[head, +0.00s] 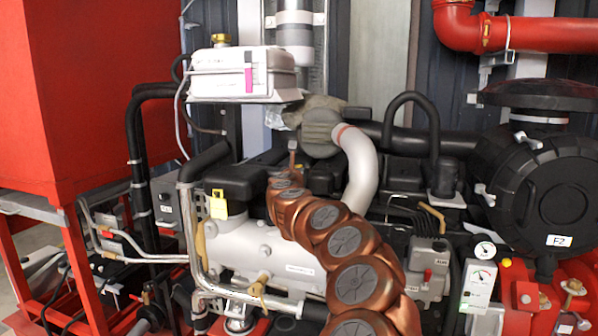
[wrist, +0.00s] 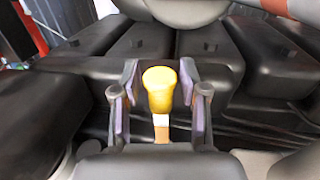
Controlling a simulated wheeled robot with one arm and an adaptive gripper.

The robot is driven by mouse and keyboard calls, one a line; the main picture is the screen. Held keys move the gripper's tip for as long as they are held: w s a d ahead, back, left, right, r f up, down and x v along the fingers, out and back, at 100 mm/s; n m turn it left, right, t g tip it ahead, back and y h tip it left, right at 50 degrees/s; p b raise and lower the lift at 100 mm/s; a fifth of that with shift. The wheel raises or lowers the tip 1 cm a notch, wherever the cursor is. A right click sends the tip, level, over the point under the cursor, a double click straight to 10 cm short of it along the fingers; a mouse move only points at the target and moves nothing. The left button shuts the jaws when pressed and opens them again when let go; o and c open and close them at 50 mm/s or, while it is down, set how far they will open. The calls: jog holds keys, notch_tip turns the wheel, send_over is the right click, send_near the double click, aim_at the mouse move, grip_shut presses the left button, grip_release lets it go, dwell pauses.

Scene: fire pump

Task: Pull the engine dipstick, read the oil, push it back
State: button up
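The dipstick's yellow handle (wrist: 160,88) stands in the middle of the wrist view, with a pale flat stem below it. My gripper (wrist: 160,98) is open, with one finger on each side of the handle. A narrow gap shows between the handle and each finger, so I see no grip on it. How far the stem sits in its tube is hidden by the gripper's body. In the head view my copper-coloured arm reaches over the engine, and I cannot make out the gripper or the handle there.
Dark engine covers (wrist: 135,45) lie close behind and beside the gripper. In the head view, a white tank (head: 240,75) stands above the engine, a silver pipe (head: 358,175) runs right of my arm, and a black air filter (head: 540,185) and gauge box (head: 480,283) are at the right.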

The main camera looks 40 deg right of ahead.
jog(key=shift+o, duration=0.2)
jog(key=shift+f, duration=0.15)
jog(key=shift+s+a+f, duration=0.1)
jog(key=shift+s+a, duration=0.05)
jog(key=shift+a, duration=0.05)
jog(key=v, duration=1.1)
jog(key=shift+a, duration=0.2)
jog(key=shift+s+r, duration=0.1)
jog(key=shift+r, duration=0.1)
dwell(0.4)
